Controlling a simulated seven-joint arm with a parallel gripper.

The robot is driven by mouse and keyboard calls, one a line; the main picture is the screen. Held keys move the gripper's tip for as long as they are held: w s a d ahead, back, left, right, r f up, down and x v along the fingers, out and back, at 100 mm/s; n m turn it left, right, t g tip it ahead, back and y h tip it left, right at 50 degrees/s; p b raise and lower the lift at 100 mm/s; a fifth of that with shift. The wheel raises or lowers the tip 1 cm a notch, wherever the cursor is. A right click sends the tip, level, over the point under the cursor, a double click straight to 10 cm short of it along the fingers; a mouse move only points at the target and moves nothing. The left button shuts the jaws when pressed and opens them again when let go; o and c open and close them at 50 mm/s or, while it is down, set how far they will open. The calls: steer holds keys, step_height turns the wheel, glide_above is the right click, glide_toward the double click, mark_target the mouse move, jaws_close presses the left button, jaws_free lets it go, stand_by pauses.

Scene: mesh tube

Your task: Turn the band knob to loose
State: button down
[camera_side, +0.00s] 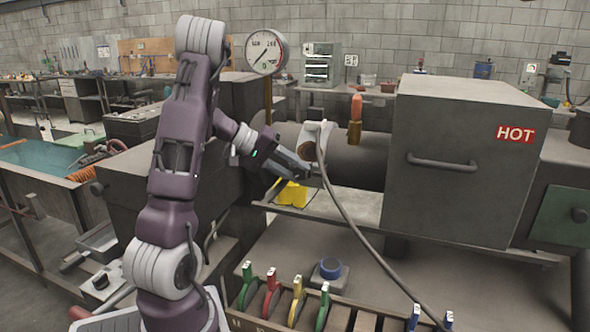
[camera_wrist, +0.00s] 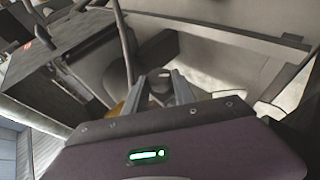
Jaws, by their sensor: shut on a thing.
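My gripper (camera_side: 303,168) reaches in from the left to the front of the dark horizontal tube (camera_side: 365,160), just below a pale band or clamp (camera_side: 319,136) around it. In the wrist view, the two fingers of my gripper (camera_wrist: 160,78) stand on either side of a small dark round knob (camera_wrist: 160,86), which looks like the band knob. The fingers are shut on it. In the side view the fingers hide the knob. No loose or tight marking is readable in either view.
A grey box marked HOT (camera_side: 465,160) stands to the right. A cable (camera_side: 345,215) hangs from the band across the front. An orange-tipped brass fitting (camera_side: 355,122) rises from the tube. Colored clips (camera_side: 271,280) and a blue ring (camera_side: 330,266) are below. A gauge (camera_side: 267,51) is behind.

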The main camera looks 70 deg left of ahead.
steer(key=shift+f+t+h, duration=0.1)
steer(key=shift+t+h, duration=0.2)
stand_by(0.4)
steer(key=c, duration=1)
jaws_free()
steer(key=shift+c, duration=0.2)
steer(key=v, duration=0.7)
